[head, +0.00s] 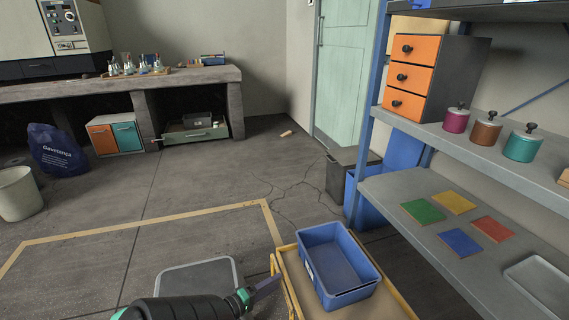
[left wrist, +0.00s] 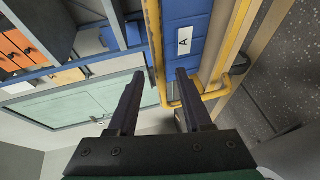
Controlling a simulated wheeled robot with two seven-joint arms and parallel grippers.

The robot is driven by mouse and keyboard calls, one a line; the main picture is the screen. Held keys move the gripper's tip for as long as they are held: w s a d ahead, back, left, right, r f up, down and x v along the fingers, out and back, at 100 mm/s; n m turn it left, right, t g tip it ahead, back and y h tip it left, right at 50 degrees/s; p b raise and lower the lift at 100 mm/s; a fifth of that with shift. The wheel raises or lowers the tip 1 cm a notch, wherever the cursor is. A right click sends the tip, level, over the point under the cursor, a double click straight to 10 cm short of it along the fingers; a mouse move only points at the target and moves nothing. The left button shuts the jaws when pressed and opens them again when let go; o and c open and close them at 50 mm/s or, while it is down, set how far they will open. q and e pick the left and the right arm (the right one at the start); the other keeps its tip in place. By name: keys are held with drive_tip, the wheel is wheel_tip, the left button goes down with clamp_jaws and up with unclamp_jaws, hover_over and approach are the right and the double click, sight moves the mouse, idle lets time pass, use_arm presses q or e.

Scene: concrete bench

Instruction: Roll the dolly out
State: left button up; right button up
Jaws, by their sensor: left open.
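The dolly (head: 374,306) is a low flat cart with a yellow frame and a tan deck, at the bottom centre of the head view. Its yellow handle rail (head: 276,277) rises on its left side; the rail also shows in the left wrist view (left wrist: 156,45). A blue bin (head: 316,276) stands on the deck; its side with an "A" label (left wrist: 184,22) shows in the left wrist view. My left gripper (head: 277,282) is open beside the rail. In the left wrist view the rail appears between the open fingers (left wrist: 161,74); contact cannot be told. My right gripper is not in view.
A grey shelf rack (head: 393,194) with blue posts stands close on the right. A grey box (head: 339,181) and a blue container (head: 368,211) sit by its foot. Yellow tape (head: 150,232) marks open floor at left. A concrete bench (head: 100,86) stands at the back.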

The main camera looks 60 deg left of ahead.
use_arm(q)
drive_tip(key=s+r+p, duration=0.1)
drive_tip(key=s, duration=0.6)
drive_tip(key=shift+s+d+r, duration=0.15)
drive_tip(key=shift+s+d, duration=0.05)
drive_tip(key=shift+d, duration=0.2)
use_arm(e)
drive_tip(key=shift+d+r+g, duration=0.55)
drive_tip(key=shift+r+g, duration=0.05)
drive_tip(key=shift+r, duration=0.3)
